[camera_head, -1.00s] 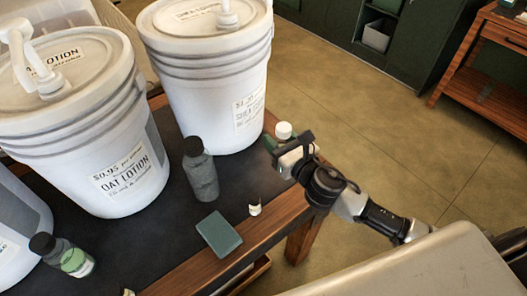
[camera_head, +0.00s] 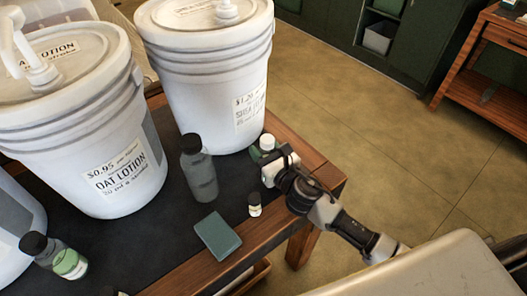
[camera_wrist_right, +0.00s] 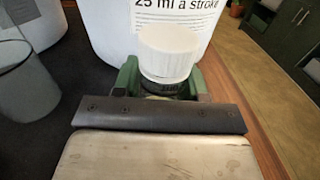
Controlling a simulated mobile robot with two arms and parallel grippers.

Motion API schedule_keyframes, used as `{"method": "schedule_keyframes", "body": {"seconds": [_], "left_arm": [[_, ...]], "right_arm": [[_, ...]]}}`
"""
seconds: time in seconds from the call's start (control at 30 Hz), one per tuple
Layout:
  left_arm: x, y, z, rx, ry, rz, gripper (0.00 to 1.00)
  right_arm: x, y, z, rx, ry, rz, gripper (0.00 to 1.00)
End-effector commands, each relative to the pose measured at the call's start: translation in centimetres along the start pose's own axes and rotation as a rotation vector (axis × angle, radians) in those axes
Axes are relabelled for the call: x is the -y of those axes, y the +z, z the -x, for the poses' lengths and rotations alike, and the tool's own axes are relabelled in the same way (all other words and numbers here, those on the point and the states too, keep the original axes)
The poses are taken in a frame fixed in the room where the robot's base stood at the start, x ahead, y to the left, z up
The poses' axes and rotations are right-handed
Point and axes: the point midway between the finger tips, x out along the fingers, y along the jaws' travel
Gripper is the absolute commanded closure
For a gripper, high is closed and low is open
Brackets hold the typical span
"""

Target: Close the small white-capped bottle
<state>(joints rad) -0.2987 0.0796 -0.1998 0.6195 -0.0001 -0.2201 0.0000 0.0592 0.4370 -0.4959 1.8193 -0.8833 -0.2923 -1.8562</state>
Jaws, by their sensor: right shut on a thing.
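The white-capped bottle (camera_head: 267,142) is at the right front of the right bucket, near the table's right edge. In the right wrist view its ribbed white cap (camera_wrist_right: 168,54) sits upright above the bottle's neck between green fingers. I cannot tell whether the cap is fully seated. My right gripper (camera_head: 265,158) is shut on the bottle below the cap. Its body is mostly hidden by the gripper, and I cannot tell whether its base touches the table.
A grey dark-capped bottle (camera_head: 198,170), a small dark-capped vial (camera_head: 254,206) and a teal block (camera_head: 218,236) stand or lie on the dark table top. White buckets (camera_head: 205,80) and (camera_head: 90,130) the oat lotion bucket line the back. A green-labelled bottle (camera_head: 68,263) is at front left.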

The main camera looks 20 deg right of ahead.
Motion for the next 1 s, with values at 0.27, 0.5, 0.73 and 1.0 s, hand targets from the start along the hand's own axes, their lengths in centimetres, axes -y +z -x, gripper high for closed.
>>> {"method": "schedule_keyframes", "body": {"seconds": [0.27,0.5,0.73,1.0], "left_arm": [[0.0,0.1,-0.1,0.001,0.0,0.0,0.36],[0.0,0.1,-0.1,0.002,0.0,0.0,0.36],[0.0,0.1,-0.1,0.002,0.0,0.0,0.36],[0.0,0.1,-0.1,0.001,0.0,-0.001,0.36]], "right_arm": [[0.0,0.0,0.0,0.002,0.0,0.001,1.0],[0.0,-0.1,0.0,0.001,0.0,0.0,0.33],[0.0,-0.1,0.0,0.001,0.0,0.0,0.32],[0.0,-0.1,2.2,-0.001,0.001,0.0,0.32]]}}
